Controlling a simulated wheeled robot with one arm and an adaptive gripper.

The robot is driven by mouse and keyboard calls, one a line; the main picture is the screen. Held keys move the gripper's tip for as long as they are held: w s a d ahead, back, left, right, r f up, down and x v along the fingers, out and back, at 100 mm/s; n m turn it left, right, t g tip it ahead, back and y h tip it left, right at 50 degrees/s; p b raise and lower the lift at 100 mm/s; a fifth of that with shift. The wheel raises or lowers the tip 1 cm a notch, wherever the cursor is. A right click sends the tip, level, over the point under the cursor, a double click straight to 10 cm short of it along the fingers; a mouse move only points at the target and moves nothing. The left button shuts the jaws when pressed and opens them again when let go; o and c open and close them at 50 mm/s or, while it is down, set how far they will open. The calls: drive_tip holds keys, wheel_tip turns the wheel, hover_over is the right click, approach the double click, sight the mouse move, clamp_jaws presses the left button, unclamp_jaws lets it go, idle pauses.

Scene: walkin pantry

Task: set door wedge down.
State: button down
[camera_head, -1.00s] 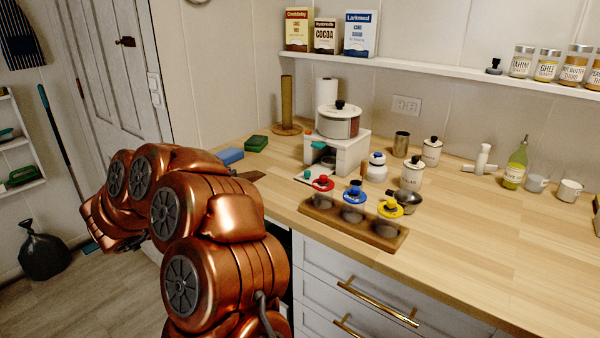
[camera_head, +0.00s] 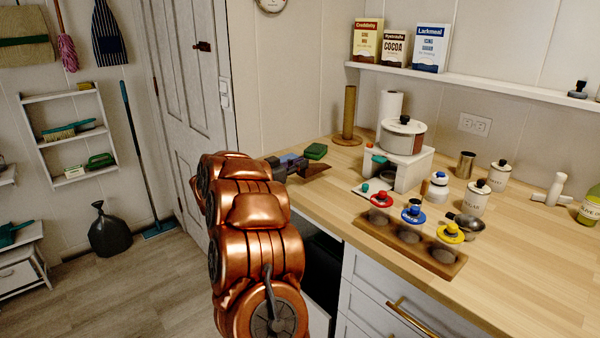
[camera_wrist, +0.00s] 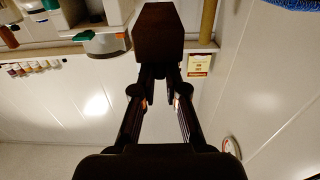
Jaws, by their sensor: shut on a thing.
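The door wedge is a dark brown block (camera_wrist: 158,32) held at the tips of my gripper (camera_wrist: 160,72) in the wrist view. In the head view the wedge (camera_head: 314,170) shows at the right end of my gripper (camera_head: 297,168), over the left end of the wooden counter (camera_head: 345,202). My gripper is shut on the wedge. I cannot tell whether the wedge touches the counter, and its underside is hidden.
A green sponge (camera_head: 316,151) lies just behind the wedge. A white stand (camera_head: 408,170) bears a pot (camera_head: 403,138). A wooden rack (camera_head: 408,236) with colored lids lies near the counter's front edge. Bare counter shows between wedge and stand.

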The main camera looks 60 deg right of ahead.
sight(299, 172)
drive_tip(key=shift+w+d, duration=0.2)
drive_tip(key=shift+d, duration=0.3)
drive_tip(key=shift+d+f, duration=0.15)
drive_tip(key=shift+f, duration=1.65)
drive_tip(key=shift+f, duration=0.1)
drive_tip(key=c, duration=1.2)
unclamp_jaws()
drive_tip(key=shift+w+a, duration=0.1)
drive_tip(key=shift+a, duration=0.15)
drive_tip(key=v, duration=1.1)
drive_tip(key=shift+a+b, duration=0.3)
drive_tip(key=shift+b, duration=0.05)
